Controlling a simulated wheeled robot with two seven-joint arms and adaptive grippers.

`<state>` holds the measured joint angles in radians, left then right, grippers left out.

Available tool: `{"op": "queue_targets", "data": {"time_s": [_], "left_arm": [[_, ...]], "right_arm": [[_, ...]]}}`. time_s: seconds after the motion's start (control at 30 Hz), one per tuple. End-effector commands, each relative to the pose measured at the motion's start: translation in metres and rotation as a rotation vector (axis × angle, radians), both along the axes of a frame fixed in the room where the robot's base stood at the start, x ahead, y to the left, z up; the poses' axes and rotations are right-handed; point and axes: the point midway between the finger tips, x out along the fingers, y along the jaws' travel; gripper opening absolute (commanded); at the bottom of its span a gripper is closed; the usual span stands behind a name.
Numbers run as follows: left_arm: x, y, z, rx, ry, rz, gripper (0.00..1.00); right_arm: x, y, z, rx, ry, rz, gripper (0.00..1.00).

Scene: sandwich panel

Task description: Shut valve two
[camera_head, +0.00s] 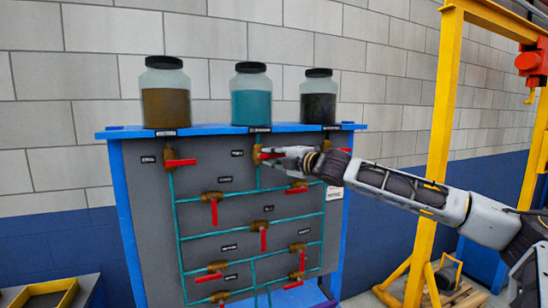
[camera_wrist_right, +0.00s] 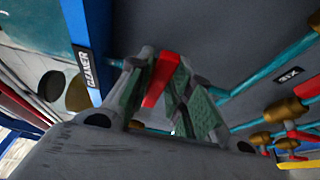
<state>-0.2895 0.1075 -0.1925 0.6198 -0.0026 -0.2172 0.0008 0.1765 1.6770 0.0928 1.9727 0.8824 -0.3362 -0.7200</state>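The grey valve panel (camera_head: 225,235) stands in a blue frame, with brass valves and red handles on teal pipes. The small valve labels are too blurred to read in the head view, so I cannot confirm which is two. My right gripper (camera_head: 277,153) is at the top middle valve (camera_head: 257,154). Its red handle (camera_head: 266,157) points right, along the gripper. In the wrist view the fingers of my right gripper (camera_wrist_right: 166,72) close around the red handle (camera_wrist_right: 160,80), with little gap on either side. My left gripper is out of view.
Three dark-lidded jars, brown (camera_head: 165,105), teal (camera_head: 251,100) and black (camera_head: 318,102), stand on the panel's blue top shelf. Other valves, such as one at upper left (camera_head: 169,155), surround the work spot. A yellow gantry (camera_head: 438,130) stands at right.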

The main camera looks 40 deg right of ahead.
Motion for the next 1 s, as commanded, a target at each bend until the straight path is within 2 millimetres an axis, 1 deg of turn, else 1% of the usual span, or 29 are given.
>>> {"op": "queue_targets", "data": {"time_s": [0.03, 0.07, 0.1, 0.57, 1.0], "left_arm": [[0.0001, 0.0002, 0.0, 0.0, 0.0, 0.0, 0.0], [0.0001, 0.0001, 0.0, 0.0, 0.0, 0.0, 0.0], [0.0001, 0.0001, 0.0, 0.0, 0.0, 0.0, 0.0], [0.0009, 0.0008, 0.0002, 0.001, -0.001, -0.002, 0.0], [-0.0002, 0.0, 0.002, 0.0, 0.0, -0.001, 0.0]], "right_arm": [[-0.0001, -0.0001, 0.0004, 0.001, -0.001, 0.0, 0.31], [-0.0001, -0.0002, 0.0006, 0.001, -0.001, 0.0, 0.35], [0.0, -0.0003, 0.0009, 0.002, -0.002, 0.0, 0.36], [-0.0001, -0.001, 0.0021, 0.013, -0.006, -0.001, 0.36], [0.0006, -0.0019, -0.002, 0.114, -0.028, -0.001, 0.36]]}}
